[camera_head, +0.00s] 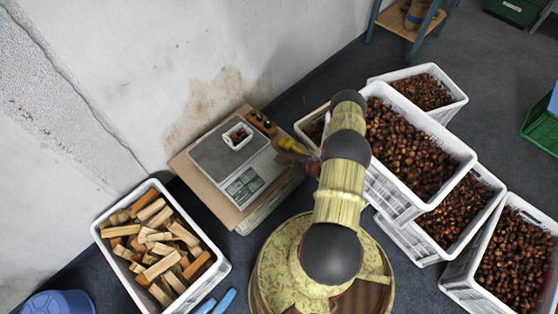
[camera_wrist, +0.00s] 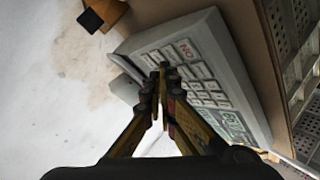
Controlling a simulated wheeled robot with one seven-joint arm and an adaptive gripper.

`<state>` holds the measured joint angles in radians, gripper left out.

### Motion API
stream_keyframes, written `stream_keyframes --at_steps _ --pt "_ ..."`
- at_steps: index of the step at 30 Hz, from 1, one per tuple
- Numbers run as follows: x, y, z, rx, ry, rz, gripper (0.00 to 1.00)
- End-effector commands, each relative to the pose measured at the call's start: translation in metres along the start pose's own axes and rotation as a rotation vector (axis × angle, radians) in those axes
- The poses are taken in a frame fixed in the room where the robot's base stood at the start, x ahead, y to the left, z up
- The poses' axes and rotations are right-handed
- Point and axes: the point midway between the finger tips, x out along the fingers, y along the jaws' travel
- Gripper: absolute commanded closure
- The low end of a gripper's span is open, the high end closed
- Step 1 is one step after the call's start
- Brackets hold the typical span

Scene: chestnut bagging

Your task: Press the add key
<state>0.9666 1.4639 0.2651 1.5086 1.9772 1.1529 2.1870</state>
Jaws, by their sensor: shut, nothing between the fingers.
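The scale (camera_head: 238,165) stands on a brown board with its keypad and green display panel facing the front right in the head view. In the wrist view the scale's keypad (camera_wrist: 190,72) fills the middle, with rows of pale keys and a green display (camera_wrist: 232,125) below right. I cannot read which key is the add key. My gripper (camera_wrist: 158,72) is shut and empty, its fingertips in front of the keypad's left part. Whether they touch a key I cannot tell. In the head view my gripper (camera_head: 284,152) is beside the scale's right edge.
A small white tray of chestnuts (camera_head: 251,141) sits on the scale's plate. Dark-topped wooden weights (camera_head: 262,122) stand behind it. White crates of chestnuts (camera_head: 446,198) stand right; a crate of wood pieces (camera_head: 219,265) stands front left. A wall (camera_head: 150,60) is behind.

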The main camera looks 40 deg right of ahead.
Motion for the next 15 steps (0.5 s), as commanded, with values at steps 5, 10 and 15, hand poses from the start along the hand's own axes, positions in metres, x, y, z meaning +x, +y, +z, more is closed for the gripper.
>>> stream_keyframes --at_steps 5,10,15 --pt "0.0044 -0.0043 0.0033 0.0 0.0 -0.001 1.0" --pt "0.0048 -0.0041 0.0033 0.001 0.0 -0.001 1.0" --pt "0.0046 -0.0036 0.0032 0.0 0.0 0.0 1.0"
